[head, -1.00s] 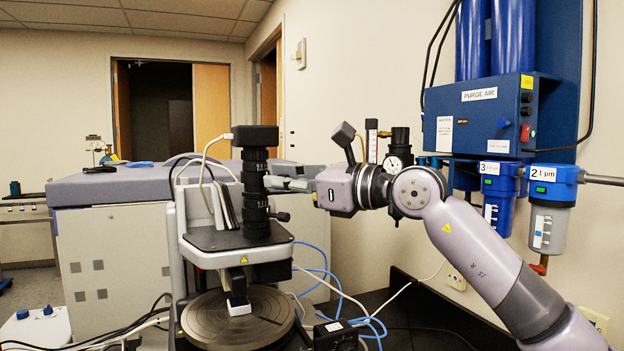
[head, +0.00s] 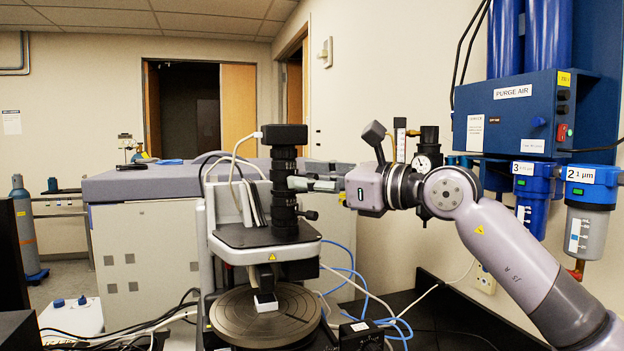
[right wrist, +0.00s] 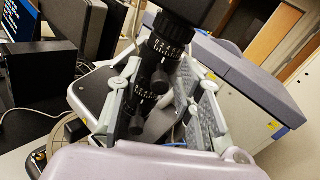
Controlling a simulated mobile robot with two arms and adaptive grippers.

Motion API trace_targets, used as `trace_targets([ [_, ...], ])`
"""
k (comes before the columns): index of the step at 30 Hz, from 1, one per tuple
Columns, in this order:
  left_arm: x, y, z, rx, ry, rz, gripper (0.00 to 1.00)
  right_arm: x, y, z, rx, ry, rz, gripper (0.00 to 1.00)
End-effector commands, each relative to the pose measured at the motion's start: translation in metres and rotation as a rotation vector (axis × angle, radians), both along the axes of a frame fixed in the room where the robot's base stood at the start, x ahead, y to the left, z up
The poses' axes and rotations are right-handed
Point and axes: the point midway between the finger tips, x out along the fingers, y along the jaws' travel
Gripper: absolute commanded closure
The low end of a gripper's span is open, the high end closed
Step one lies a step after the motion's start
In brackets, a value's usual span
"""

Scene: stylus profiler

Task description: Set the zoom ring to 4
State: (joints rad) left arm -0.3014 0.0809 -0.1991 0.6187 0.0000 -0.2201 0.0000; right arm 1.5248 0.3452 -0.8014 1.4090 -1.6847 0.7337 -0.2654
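The black microscope column (head: 284,195) stands upright on the stylus profiler in the head view. In the right wrist view it carries two rings with white number scales, an upper ring (right wrist: 166,48) and a lower ring (right wrist: 148,92). I cannot tell which is the zoom ring or read its setting. My right gripper (head: 293,184) reaches the column from the right at mid-height. In the right wrist view its fingers (right wrist: 162,65) are spread on both sides of the column; contact is unclear. My left gripper is in neither current view.
Below the column are a black platform (head: 250,235) and a round stage (head: 232,312). A small knob (head: 309,215) sticks out to the column's right, just below my fingers. Blue and white cables hang at the right. The blue purge air unit (head: 520,110) is on the right wall.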

Motion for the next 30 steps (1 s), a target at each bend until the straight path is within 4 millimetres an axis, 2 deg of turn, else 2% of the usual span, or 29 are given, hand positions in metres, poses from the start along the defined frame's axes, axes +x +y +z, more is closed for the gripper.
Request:
trace_targets([
  [5,0.002,-0.001,0.000,-0.001,-0.003,-0.001,0.60,-0.004,-0.009,0.000,0.001,-0.001,-0.001,0.66],
  [15,0.002,-0.001,0.000,-0.002,-0.003,-0.001,0.60,-0.039,-0.068,0.000,0.001,0.000,-0.004,0.66],
  [21,0.002,-0.001,0.000,-0.002,-0.003,0.000,0.60,-0.055,-0.094,0.000,0.000,0.000,-0.002,0.66],
  [30,0.002,-0.001,0.000,-0.002,-0.003,-0.001,0.60,-0.062,-0.103,0.000,0.000,0.000,0.001,0.66],
])
